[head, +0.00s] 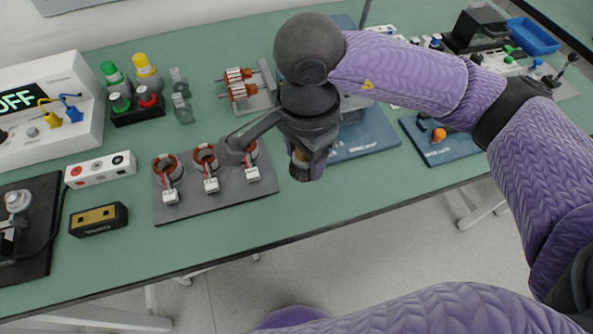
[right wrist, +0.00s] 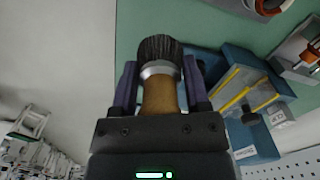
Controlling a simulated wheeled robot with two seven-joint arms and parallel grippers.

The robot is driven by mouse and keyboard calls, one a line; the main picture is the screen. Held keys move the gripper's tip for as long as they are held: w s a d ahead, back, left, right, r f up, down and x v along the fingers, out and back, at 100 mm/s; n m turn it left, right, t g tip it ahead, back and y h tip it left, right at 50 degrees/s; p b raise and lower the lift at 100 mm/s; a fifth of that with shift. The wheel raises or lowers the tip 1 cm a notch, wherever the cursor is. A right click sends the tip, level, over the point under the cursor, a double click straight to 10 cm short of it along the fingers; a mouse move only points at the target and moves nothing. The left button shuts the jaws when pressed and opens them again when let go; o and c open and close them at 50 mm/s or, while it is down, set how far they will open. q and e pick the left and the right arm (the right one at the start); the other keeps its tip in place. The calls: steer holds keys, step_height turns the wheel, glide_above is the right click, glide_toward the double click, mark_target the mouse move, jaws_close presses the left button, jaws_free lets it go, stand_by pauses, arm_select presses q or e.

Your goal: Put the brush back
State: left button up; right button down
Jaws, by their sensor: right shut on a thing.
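The brush has dark bristles, a silver ferrule and a tan wooden handle. In the right wrist view the brush (right wrist: 158,72) stands between the two fingers of my right gripper (right wrist: 158,88), which is shut on its handle. In the head view my right gripper (head: 303,150) holds the brush (head: 300,172) with the bristles pointing down, over the green table right of the stators. Much of the handle is hidden by the gripper. The brush's resting place cannot be made out. My left gripper is not in view.
Several stators sit on a grey plate (head: 225,205) left of the gripper. Behind it are copper-wound rotors (head: 238,84) and a blue base (head: 365,135). A blue plate with an orange part (head: 440,135) lies right. Bottles and a display unit (head: 45,105) stand left. The front table strip is clear.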

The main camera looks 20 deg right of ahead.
mark_target(304, 199)
steer(key=f, duration=0.3)
steer(key=f+b, duration=0.1)
steer(key=f, duration=0.1)
steer(key=f+b, duration=0.1)
steer(key=f, duration=0.2)
steer(key=shift+s+f, duration=0.25)
steer(key=shift+f, duration=0.1)
steer(key=shift+f+b, duration=0.3)
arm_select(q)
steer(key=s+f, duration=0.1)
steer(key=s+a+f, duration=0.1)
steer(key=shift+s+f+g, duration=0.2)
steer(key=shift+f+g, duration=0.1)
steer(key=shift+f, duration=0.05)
arm_select(e)
steer(key=shift+r, duration=0.15)
steer(key=shift+f, duration=0.2)
steer(key=shift+c, duration=0.3)
jaws_free()
steer(key=shift+r, duration=0.25)
step_height(304, 199, up, 11)
steer(key=p, duration=0.3)
steer(key=shift+r+p, duration=0.2)
steer(key=shift+p, duration=0.2)
steer(key=shift+r, duration=0.3)
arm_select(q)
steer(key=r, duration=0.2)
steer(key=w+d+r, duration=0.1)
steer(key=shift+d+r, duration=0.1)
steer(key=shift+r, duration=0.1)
